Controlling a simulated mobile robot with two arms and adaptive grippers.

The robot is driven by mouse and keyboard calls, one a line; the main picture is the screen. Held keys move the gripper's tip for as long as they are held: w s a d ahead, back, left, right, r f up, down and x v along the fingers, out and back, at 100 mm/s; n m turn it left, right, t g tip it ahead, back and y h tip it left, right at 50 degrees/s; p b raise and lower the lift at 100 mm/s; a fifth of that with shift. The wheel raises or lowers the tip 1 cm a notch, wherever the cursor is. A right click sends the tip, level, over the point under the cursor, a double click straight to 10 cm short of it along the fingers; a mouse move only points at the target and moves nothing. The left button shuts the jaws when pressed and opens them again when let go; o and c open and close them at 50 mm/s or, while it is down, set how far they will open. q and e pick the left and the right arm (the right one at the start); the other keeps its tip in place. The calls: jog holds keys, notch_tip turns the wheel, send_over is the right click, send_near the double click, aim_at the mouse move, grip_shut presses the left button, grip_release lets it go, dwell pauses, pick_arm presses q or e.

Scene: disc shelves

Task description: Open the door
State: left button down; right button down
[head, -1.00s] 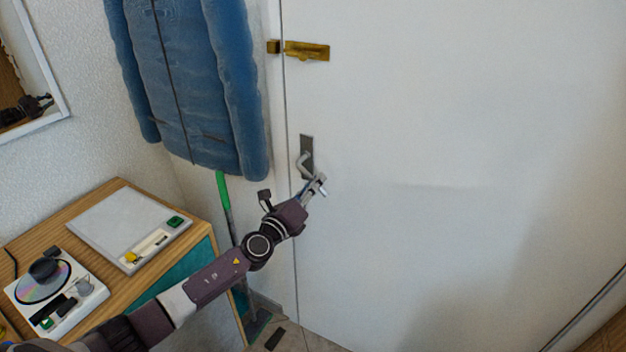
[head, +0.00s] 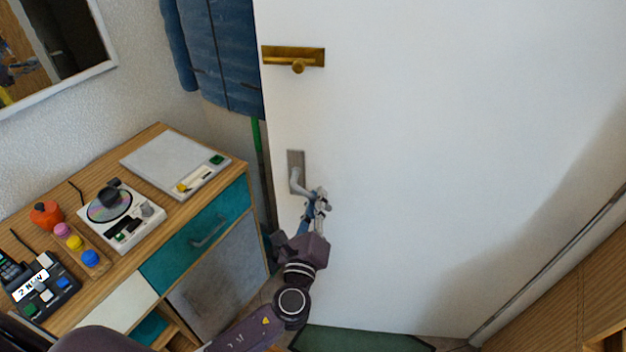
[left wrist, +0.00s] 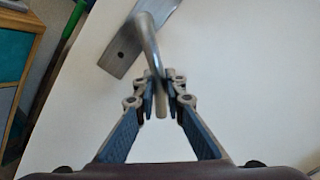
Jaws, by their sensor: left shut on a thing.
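The white door (head: 430,150) stands ajar, swung toward me, its left edge in front of the blue jacket. Its grey lever handle (head: 296,180) sits on a metal plate (head: 295,158) near that edge, and the lever slopes down to the right. My left gripper (head: 320,198) is shut on the lever's end. In the left wrist view, the curved lever (left wrist: 150,48) runs down between the two fingers of my left gripper (left wrist: 161,86), and its tip shows below the pads. My right gripper is not in view.
A brass latch (head: 293,57) is on the door above the handle. A wooden cabinet (head: 140,150) with gadgets on top stands left of my arm, close to the door. A green mat (head: 355,341) lies at the door's foot. Wooden furniture (head: 570,310) is at lower right.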

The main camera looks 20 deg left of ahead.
pick_arm(q)
jog(key=shift+s+d+r, duration=0.1)
jog(key=shift+s+d, duration=0.15)
jog(key=shift+s, duration=0.3)
jog(key=c, duration=2)
grip_release()
jog(key=shift+o, duration=0.2)
jog(key=s+d, duration=0.2)
jog(key=s, duration=1)
jog(key=shift+f, duration=0.3)
